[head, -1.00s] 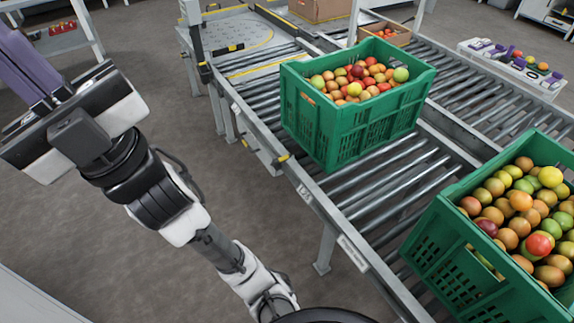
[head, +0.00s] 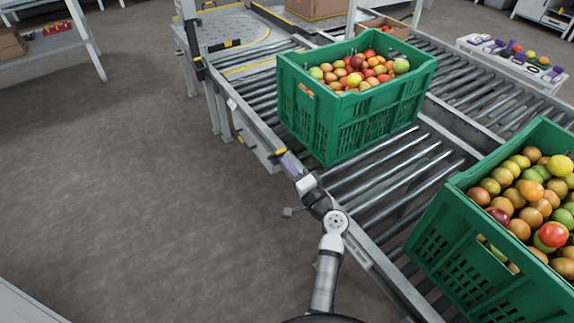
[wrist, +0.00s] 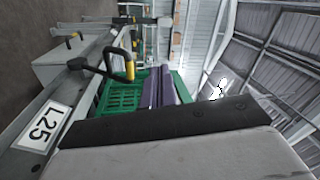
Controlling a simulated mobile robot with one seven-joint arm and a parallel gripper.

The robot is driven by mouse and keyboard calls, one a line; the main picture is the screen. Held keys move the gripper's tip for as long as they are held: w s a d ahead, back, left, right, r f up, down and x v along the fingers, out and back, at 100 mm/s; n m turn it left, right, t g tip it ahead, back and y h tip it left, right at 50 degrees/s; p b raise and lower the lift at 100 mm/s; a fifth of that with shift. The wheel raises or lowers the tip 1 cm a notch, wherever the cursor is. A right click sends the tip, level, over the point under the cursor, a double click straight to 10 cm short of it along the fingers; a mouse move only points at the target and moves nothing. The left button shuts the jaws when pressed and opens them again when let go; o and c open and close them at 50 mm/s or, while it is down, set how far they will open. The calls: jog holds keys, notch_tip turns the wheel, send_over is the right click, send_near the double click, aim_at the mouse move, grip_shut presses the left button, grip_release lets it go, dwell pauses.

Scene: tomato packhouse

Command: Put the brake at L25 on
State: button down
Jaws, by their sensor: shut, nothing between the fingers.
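The L25 label plate (wrist: 44,128) sits on the grey rail of the conveyor in the wrist view. Close beyond it on the same rail is a brake lever (wrist: 129,66), a bent black handle with a yellow grip. In the head view, a small yellow grip (head: 280,153) shows at the rail beside the middle crate, just past my fingertips. My gripper (head: 289,163) has purple fingers and is shut and empty, close above the rail edge. In the wrist view its fingers (wrist: 160,88) lie to the right of the yellow grip, apart from it in the picture. Whether they touch is unclear.
A green crate of tomatoes (head: 345,125) stands on the rollers just beyond my gripper. Another full green crate (head: 470,250) stands nearer at right. The floor (head: 120,200) left of the conveyor is clear.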

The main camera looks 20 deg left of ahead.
aim_at(281, 152)
jog(key=s+d+f+m, duration=0.2)
jog(key=d+f+m, duration=0.1)
jog(key=d+f, duration=0.4)
jog(key=shift+s+d+f+m+t, duration=0.2)
jog(key=shift+d+m+t, duration=0.1)
jog(key=shift+d, duration=0.25)
jog(key=shift+a, duration=0.1)
jog(key=x, duration=0.4)
jog(key=p+x, duration=0.1)
jog(key=x, duration=0.3)
jog(key=p+x, duration=0.1)
jog(key=x, duration=0.3)
jog(key=shift+w+a+r, duration=0.15)
jog(key=shift+a+r, duration=0.1)
jog(key=shift+r, duration=0.1)
jog(key=shift+w+a+p, duration=0.3)
jog(key=shift+w+a, duration=0.1)
jog(key=shift+a, duration=0.1)
jog(key=shift+r, duration=0.15)
